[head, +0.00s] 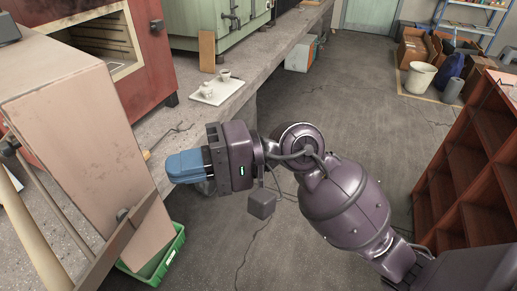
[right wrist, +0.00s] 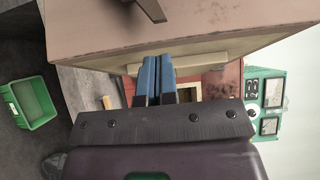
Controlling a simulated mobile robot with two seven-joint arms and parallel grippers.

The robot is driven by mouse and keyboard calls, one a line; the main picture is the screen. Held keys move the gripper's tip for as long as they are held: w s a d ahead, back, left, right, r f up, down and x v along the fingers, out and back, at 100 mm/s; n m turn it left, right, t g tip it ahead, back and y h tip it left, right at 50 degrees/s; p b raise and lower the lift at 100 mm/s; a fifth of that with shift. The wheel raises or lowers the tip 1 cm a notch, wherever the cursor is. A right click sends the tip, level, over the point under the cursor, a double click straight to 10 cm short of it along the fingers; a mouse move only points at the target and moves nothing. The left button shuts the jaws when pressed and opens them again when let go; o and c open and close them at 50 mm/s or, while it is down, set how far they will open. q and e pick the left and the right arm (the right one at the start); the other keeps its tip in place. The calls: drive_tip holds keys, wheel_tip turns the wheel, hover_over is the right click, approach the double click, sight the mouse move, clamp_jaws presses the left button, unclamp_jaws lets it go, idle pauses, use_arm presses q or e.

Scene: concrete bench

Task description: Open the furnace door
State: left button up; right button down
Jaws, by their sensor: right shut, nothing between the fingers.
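The red furnace (head: 152,50) stands at the upper left of the head view, and its pale-rimmed chamber (head: 98,45) shows open. Its thick pinkish-tan door (head: 75,110) stands swung out from the front, at the left. A dark bar (head: 125,232) with a round mount is on the door's near face. My right gripper (head: 185,166) is just right of the door, its blue fingers shut and empty. In the right wrist view the fingers (right wrist: 152,80) point toward the door's edge (right wrist: 220,45); I cannot tell whether they touch it. My left gripper is out of view.
A white tray (head: 208,97) with two cups lies on the concrete bench (head: 250,78). A green bin (head: 172,256) sits below the door. A reddish shelf (head: 470,170) stands at the right. The floor between is mostly clear.

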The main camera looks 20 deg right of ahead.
drive_tip(key=s+d+r+m+t+y+p, duration=0.1)
drive_tip(key=d+m+t+y+p, duration=0.15)
drive_tip(key=d+m+t, duration=0.9)
drive_tip(key=d+f+m+t+h+p, duration=0.1)
drive_tip(key=d+f+m+t+h, duration=0.3)
drive_tip(key=m, duration=1)
drive_tip(key=d+f+m+t+h+p, duration=0.1)
drive_tip(key=d+f+m+t+h, duration=0.3)
drive_tip(key=m, duration=1.1)
use_arm(q)
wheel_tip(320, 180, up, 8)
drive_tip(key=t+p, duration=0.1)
drive_tip(key=p, duration=0.3)
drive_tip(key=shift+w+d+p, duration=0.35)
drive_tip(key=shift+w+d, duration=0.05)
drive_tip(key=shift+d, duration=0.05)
use_arm(e)
drive_tip(key=s+d+f+m+g+h, duration=0.3)
drive_tip(key=s+f+m+g+h, duration=0.2)
drive_tip(key=s+f+m, duration=0.3)
drive_tip(key=s+d+f+m+g+h, duration=0.4)
drive_tip(key=s+f+m+h, duration=0.3)
drive_tip(key=f+m, duration=0.7)
drive_tip(key=s+m+g, duration=0.1)
drive_tip(key=s+m, duration=0.1)
drive_tip(key=m, duration=0.5)
drive_tip(key=shift+s+d+f, duration=0.15)
drive_tip(key=shift+s+f, duration=0.05)
drive_tip(key=shift+f, duration=0.15)
